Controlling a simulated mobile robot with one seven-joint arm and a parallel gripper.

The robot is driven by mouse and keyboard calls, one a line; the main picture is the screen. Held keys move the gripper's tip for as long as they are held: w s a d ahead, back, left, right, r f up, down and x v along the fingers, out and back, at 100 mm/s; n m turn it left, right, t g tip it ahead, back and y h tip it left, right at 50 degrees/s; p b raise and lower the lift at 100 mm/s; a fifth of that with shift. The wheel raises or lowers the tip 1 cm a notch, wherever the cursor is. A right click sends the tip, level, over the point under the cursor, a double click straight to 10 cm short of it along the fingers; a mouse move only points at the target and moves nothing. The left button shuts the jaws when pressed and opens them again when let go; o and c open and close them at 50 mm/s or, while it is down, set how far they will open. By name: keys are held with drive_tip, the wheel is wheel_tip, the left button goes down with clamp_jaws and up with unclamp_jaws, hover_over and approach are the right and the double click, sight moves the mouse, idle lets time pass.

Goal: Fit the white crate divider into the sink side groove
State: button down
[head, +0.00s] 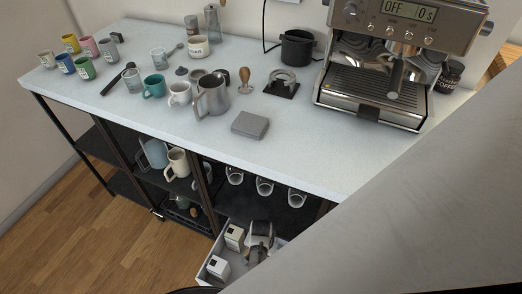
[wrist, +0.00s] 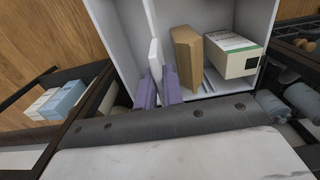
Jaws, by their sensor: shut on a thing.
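The white crate (wrist: 118,35) fills the upper middle of the wrist view, and it also shows low in the head view (head: 205,268). A thin white divider (wrist: 155,52) stands nearly upright inside it. My gripper (wrist: 160,74) has purple fingers, one on each side of the divider's near edge, and is shut on it. The divider is apart from the crate's left wall at the near end. The grooves and the divider's lower edge are hidden, so I cannot tell whether it sits in a groove. In the head view my gripper (head: 260,238) is over the crate.
A brown box (wrist: 186,55) stands just right of my fingers, with a pale labelled box (wrist: 230,58) beyond it. Wooden floor lies to the left.

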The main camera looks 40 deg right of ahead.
drive_tip(key=shift+f+b, duration=3.5)
drive_tip(key=shift+f, duration=1.35)
drive_tip(key=c, duration=1.5)
unclamp_jaws()
drive_tip(key=shift+o, duration=0.2)
wheel_tip(320, 180, up, 14)
drive_tip(key=shift+f+p, duration=0.1)
drive_tip(key=shift+p, duration=0.45)
drive_tip(key=shift+s, duration=0.1)
